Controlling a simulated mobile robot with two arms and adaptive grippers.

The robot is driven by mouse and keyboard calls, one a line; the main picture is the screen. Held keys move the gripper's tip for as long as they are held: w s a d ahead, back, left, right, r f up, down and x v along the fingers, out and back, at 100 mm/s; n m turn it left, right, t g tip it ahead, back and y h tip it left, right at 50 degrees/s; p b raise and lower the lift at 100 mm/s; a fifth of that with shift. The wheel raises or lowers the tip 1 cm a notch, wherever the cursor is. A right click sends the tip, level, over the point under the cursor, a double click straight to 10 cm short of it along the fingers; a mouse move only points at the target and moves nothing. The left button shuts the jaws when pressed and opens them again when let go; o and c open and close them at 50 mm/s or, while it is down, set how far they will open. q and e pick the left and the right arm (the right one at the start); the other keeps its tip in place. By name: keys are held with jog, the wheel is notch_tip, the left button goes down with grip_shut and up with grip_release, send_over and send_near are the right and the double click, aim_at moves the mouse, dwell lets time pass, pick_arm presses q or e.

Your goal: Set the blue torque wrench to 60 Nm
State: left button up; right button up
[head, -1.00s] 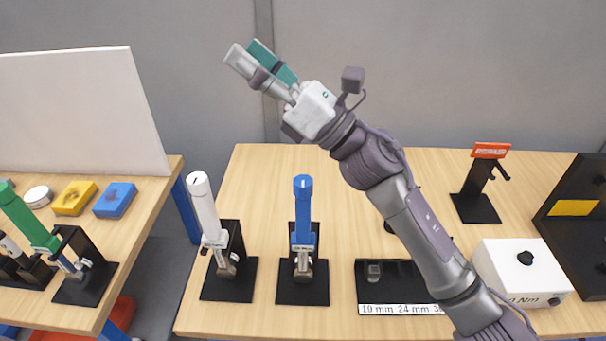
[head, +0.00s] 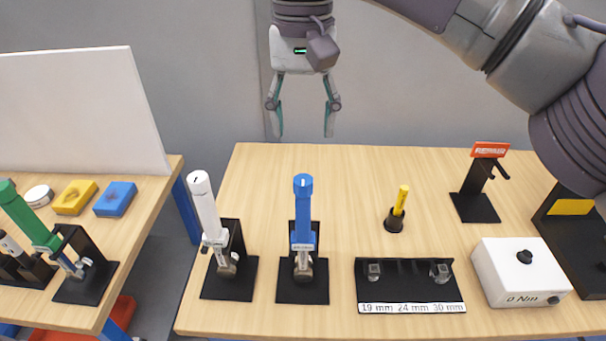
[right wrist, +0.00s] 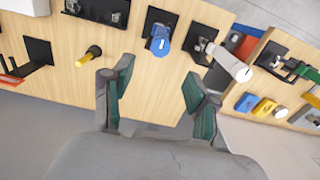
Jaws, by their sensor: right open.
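The blue torque wrench (head: 303,212) stands upright, handle up, in a black stand (head: 303,290) on the wooden table. In the right wrist view the blue wrench (right wrist: 160,42) shows from above, beyond the fingertips. Its scale is too small to read. My right gripper (head: 303,132) points down with its fingers wide apart, empty, above and behind the blue wrench in the head view. Its open fingers also show in the right wrist view (right wrist: 158,92). My left gripper is not in view.
A white wrench (head: 207,215) stands close left of the blue one. Right are a yellow-handled tool (head: 398,208), a socket holder (head: 410,290) labelled 19, 24 and 30 mm, a white box (head: 520,272) reading 0 Nm, and a red-signed stand (head: 477,205). A side table (head: 150,200) holds a green wrench (head: 28,215).

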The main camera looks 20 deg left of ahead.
aim_at(303, 179)
notch_tip(303, 179, down, 10)
jog(key=shift+f+p, duration=0.15)
jog(key=shift+p, duration=0.65)
grip_shut()
